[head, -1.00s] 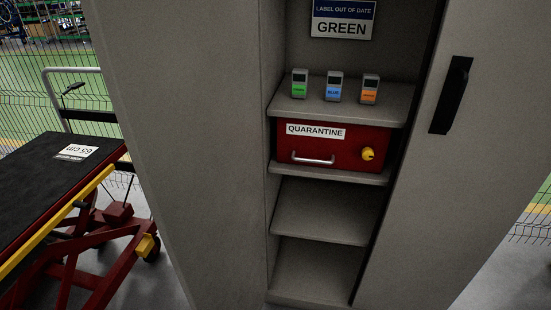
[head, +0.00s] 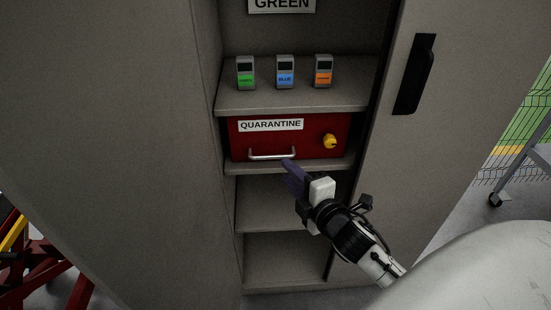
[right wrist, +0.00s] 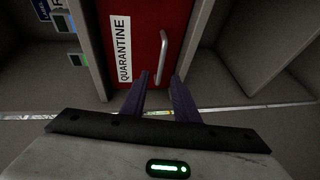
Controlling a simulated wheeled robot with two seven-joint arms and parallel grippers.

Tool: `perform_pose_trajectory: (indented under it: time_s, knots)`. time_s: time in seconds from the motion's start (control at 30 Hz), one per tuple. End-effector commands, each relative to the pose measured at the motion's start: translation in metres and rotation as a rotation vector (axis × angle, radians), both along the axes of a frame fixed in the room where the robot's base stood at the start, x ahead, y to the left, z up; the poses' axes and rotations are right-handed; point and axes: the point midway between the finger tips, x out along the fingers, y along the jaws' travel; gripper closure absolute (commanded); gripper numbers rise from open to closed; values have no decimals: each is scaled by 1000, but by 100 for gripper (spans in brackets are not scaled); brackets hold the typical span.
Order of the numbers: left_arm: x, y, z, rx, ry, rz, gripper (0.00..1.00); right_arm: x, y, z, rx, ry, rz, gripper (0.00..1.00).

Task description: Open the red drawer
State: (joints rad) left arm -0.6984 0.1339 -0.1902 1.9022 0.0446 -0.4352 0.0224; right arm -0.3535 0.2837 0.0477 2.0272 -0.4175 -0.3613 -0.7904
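The red drawer (head: 312,134) sits shut in the grey cabinet, with a white "QUARANTINE" label and a yellow knob (head: 330,142) at its right. Its silver bar handle (head: 272,155) is at the lower left of the front. My right gripper (head: 288,167) is just below and right of the handle in the head view, apart from it as far as I can tell. In the right wrist view the handle (right wrist: 162,57) stands beyond the two purple fingers (right wrist: 160,84), which are spread with nothing between them. My left gripper is not in view.
Three small devices, green (head: 246,73), blue (head: 285,72) and orange (head: 323,72), stand on the shelf above the drawer. Empty shelves lie below. The open cabinet door (head: 440,130) with a black handle is at the right. A grey cart (head: 525,170) stands at far right.

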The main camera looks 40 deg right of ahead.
Motion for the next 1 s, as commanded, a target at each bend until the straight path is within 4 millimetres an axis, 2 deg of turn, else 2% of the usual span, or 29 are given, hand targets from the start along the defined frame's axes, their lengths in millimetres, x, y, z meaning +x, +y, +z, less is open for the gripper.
perform_pose_trajectory:
  time_s: [0.2,0.4,0.57,0.8,0.83,1.0]
  knots:
    - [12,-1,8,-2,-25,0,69,42,-6,-7,4,-1,-1,72]
    - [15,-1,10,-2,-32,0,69,68,-10,-13,5,1,0,72]
    - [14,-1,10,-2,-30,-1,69,77,-11,-15,6,2,0,72]
    - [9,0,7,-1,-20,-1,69,77,-11,-15,6,2,0,72]
    - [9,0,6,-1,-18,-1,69,77,-11,-16,6,2,0,74]
    - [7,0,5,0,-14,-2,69,77,-11,-16,6,2,0,100]
